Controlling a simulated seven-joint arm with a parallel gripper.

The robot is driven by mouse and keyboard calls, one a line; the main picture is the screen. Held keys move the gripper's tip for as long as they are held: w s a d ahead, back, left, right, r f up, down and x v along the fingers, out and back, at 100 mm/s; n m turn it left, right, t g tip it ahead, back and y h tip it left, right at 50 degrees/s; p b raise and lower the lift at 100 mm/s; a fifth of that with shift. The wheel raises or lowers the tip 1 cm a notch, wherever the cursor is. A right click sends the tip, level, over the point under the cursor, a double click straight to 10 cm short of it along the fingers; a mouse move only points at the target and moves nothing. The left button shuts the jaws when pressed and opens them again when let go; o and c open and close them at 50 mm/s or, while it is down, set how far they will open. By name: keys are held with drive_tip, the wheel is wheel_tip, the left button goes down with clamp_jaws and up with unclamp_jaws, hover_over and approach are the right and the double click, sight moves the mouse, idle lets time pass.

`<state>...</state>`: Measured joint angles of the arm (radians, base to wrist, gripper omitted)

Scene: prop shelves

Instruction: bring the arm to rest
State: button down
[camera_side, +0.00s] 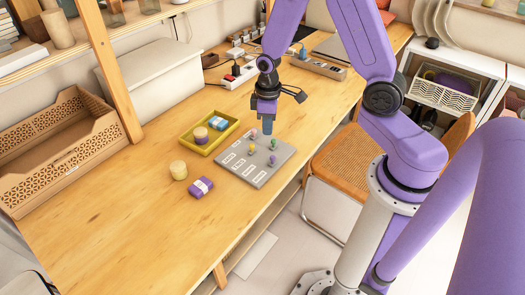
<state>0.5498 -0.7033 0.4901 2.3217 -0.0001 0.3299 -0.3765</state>
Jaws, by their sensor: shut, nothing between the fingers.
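My gripper (267,126) points down above the far edge of a grey board (258,175) on the wooden table. Its fingers are shut with nothing between them. My purple arm comes in from the right and bends over the table. The grey board carries several small coloured pegs and a row of white labels along its left part. I cannot tell whether the fingertips touch anything below.
A cream cylinder (178,170) and a purple block (200,187) stand in front. A wooden crate (65,145), power strips (318,67) and a chair (362,160) are around. The table's front left is clear.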

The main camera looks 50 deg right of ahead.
drive_tip(key=s+a+r+n, duration=0.3)
drive_tip(key=s+r, duration=0.4)
drive_tip(key=s, duration=0.4)
drive_tip(key=s+a+r+n, duration=0.3)
drive_tip(key=s+a+r, duration=0.2)
drive_tip(key=s+r, duration=0.3)
drive_tip(key=s, duration=0.3)
drive_tip(key=shift+n, duration=0.3)
idle(0.8)
